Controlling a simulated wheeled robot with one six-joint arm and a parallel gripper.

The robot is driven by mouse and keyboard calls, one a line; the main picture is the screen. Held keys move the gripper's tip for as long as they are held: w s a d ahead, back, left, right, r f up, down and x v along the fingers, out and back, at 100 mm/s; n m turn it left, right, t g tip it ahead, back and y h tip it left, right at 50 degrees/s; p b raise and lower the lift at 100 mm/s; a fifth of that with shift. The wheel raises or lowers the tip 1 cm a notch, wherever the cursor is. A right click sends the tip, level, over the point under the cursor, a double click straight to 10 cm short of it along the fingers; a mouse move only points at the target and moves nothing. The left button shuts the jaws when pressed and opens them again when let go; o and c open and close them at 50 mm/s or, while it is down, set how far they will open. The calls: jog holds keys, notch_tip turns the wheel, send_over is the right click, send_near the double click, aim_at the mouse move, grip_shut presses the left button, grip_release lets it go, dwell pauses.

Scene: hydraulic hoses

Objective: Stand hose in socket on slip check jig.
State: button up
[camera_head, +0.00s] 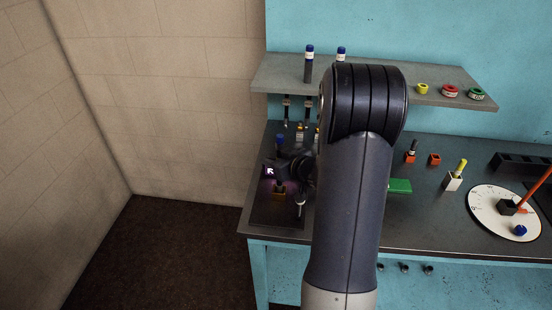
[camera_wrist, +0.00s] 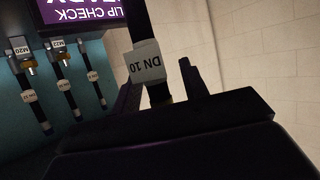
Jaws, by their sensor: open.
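A black hose with a white "DN 10" label (camera_wrist: 145,65) stands between the spread fingers of my gripper (camera_wrist: 162,88) in the wrist view. The jaws are open around it; contact with a finger cannot be told. In the head view, a blue-capped hose (camera_head: 280,140) stands at my gripper (camera_head: 281,167), its lower end apparently in an orange-brown socket (camera_head: 279,195) on the bench's left end. Its seating is partly hidden. The slip check jig's purple display (camera_wrist: 85,15) appears upside down in the wrist view, with "CHECK" readable. My arm hides much of the middle bench.
A grey shelf (camera_head: 285,75) carries blue-capped hoses and coloured rings. Labelled hoses (camera_wrist: 62,85) hang on the wall behind the jig. To the right are a green block (camera_head: 400,186), a white holder (camera_head: 453,182) and a round white dial (camera_head: 485,213). A wall is on the left.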

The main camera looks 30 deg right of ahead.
jog(key=v, duration=1)
jog(key=shift+s+r, duration=0.2)
jog(key=shift+s, duration=0.15)
jog(key=x, duration=1)
jog(key=shift+w+r+p, duration=0.2)
jog(key=shift+w+p, duration=0.15)
